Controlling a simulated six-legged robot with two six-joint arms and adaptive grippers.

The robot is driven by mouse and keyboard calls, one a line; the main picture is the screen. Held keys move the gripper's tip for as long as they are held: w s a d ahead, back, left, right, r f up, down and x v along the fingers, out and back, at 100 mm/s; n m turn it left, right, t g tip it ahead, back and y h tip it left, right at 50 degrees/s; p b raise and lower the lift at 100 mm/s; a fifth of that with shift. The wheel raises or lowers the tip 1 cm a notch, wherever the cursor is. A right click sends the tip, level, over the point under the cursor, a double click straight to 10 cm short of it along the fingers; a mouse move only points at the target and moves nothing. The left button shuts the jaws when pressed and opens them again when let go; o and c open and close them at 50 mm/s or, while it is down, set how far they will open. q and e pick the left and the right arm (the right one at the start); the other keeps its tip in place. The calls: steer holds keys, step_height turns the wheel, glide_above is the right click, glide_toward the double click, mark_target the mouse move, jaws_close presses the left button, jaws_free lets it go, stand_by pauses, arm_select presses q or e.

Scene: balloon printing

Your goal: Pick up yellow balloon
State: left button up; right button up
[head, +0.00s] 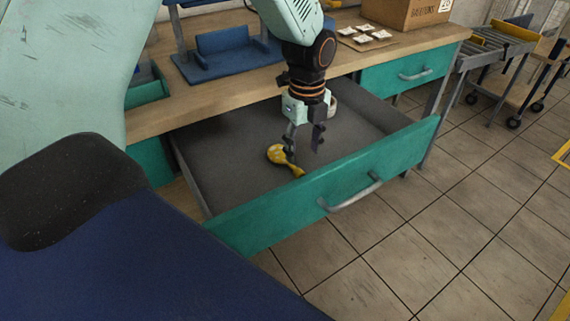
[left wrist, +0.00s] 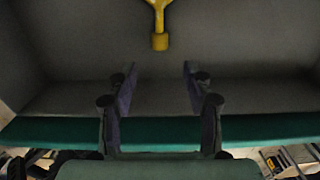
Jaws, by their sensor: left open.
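The yellow balloon (head: 280,156) lies flat on the grey floor of an open drawer in the head view. It has a rounded body and a narrow neck pointing to the drawer's front. My left gripper (head: 304,148) is open and empty, above the drawer floor and just right of the balloon. In the left wrist view the balloon's neck end (left wrist: 160,40) shows at the top centre, beyond the gap between the open fingers (left wrist: 158,82). The rest of the balloon is cut off there. My right gripper is not in view.
The open drawer (head: 330,194) has a green front with a metal handle. The wooden bench top (head: 200,100) lies behind it, with a blue fixture (head: 225,55), small white packets (head: 372,36) and a cardboard box (head: 408,10).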

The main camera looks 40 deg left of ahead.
mark_target(299, 170)
arm_select(q)
step_height(299, 170, down, 3)
steer(key=shift+r+b, duration=0.2)
steer(key=shift+b, duration=0.2)
steer(key=shift+w+a+f, duration=0.1)
steer(key=shift+a+f, duration=0.15)
steer(key=shift+f, duration=0.25)
steer(key=f, duration=0.1)
steer(key=f+b, duration=0.2)
steer(key=shift+w+a+f, duration=0.15)
steer(key=shift+a+f, duration=0.15)
steer(key=shift+f, duration=0.05)
steer(key=shift+a+f, duration=0.1)
steer(key=shift+f, duration=0.25)
steer(key=shift+r, duration=0.1)
steer(key=shift+c, duration=0.3)
